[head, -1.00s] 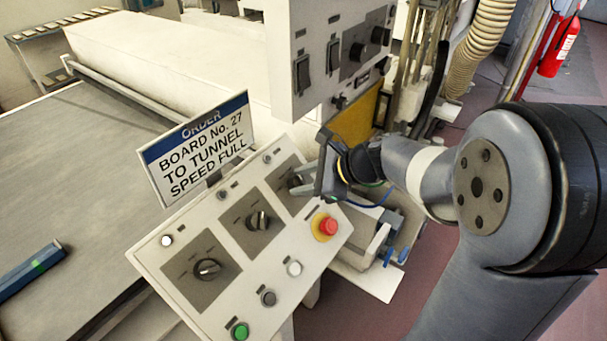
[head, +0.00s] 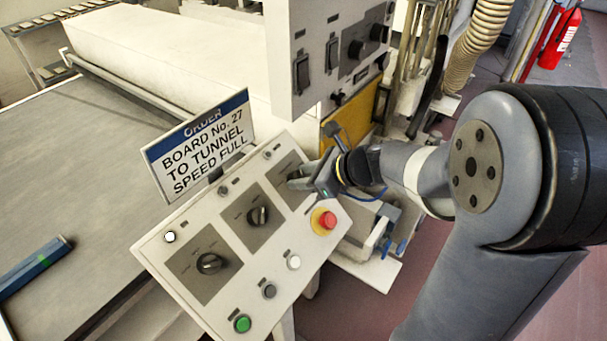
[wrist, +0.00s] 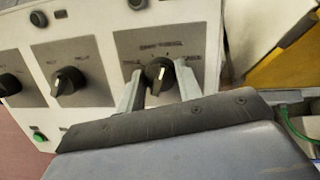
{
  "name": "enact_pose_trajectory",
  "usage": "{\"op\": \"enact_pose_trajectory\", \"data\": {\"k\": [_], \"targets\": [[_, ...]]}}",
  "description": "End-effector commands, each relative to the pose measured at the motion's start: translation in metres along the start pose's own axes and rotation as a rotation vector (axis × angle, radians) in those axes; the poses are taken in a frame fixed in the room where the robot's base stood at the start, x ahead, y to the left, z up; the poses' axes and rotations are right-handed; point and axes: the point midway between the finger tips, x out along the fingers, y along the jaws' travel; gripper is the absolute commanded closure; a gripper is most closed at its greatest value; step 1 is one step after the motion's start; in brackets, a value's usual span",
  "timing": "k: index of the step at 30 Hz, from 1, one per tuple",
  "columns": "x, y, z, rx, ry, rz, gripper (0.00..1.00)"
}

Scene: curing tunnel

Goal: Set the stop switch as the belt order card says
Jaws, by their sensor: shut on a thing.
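The order card (head: 203,143) stands behind the control panel (head: 178,273) and reads "ORDER BOARD No. 27 TO TUNNEL SPEED FULL". The sloped panel carries three black rotary switches: a left one (head: 209,263), a middle one (head: 258,216) and a right one (wrist: 159,73). My gripper (head: 300,182) is at the right switch. In the wrist view my gripper (wrist: 159,85) is shut on that switch, one finger on each side of its knob. In the head view my gripper largely hides this switch. The small lettering around it is too blurred to read surely.
A red mushroom button (head: 326,221) on a yellow base sits close below my gripper. Green (head: 242,324), grey (head: 269,291) and white (head: 293,262) buttons line the panel's lower edge. An upright switch box (head: 320,70) stands behind. A conveyor (head: 90,170) lies left.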

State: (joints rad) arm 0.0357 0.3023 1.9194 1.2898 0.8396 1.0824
Motion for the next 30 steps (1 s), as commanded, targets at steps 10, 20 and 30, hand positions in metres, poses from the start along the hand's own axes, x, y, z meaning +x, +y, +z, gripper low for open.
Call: {"op": "enact_pose_trajectory", "data": {"k": [10, 20, 30], "targets": [[0.0, 0.0, 0.0, 0.0, 0.0, 0.001, 0.54], [0.0, 0.0, 0.0, -0.001, 0.0, 0.0, 0.45], [-0.042, -0.001, 0.0, -0.001, -0.002, -0.006, 0.45]]}}
